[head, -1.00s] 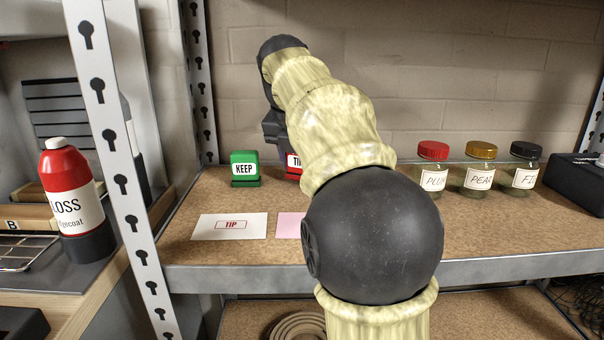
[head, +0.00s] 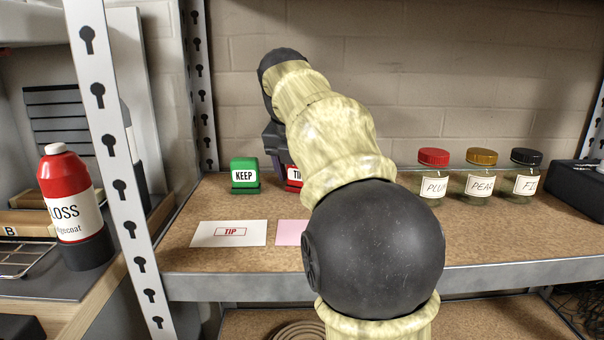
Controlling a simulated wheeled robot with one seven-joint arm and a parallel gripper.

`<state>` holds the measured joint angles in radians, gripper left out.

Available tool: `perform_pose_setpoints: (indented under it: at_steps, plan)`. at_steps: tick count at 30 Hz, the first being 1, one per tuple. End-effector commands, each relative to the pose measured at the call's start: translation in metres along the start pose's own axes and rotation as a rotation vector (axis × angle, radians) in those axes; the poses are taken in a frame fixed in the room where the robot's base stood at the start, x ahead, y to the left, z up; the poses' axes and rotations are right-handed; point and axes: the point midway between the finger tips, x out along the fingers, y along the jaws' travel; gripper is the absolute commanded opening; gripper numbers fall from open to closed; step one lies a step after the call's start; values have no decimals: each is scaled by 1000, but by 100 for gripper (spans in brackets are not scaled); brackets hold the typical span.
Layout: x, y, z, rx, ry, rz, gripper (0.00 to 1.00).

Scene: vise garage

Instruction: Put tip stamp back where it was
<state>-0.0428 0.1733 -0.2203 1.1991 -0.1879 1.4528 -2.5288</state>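The red tip stamp (head: 293,177) stands at the back of the shelf, just right of the green KEEP stamp (head: 245,174). My arm hides its right side. My dark gripper (head: 281,160) is at the tip stamp from above; its fingers are mostly hidden behind the arm, so I cannot tell whether they hold the stamp. The stamp appears to be upright at about the level of the KEEP stamp. A white card printed TIP (head: 230,233) lies flat in front of the stamps.
A pink card (head: 290,232) lies beside the white card, partly behind my arm. Several lidded jars, including a red-lidded one (head: 433,176), stand at the right. A metal upright (head: 118,170) bounds the shelf on the left, with a red bottle (head: 72,200) beyond it.

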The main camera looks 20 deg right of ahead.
Motion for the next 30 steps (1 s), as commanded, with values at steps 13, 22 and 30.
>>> perform_pose_setpoints:
  at_steps: [13, 22, 30]
  plan:
    - [-76, 0, 3, -1, -2, 1, 72]
    - [-117, 0, 1, 0, 0, 1, 72]
    - [-119, 0, 0, 0, 0, 0, 72]
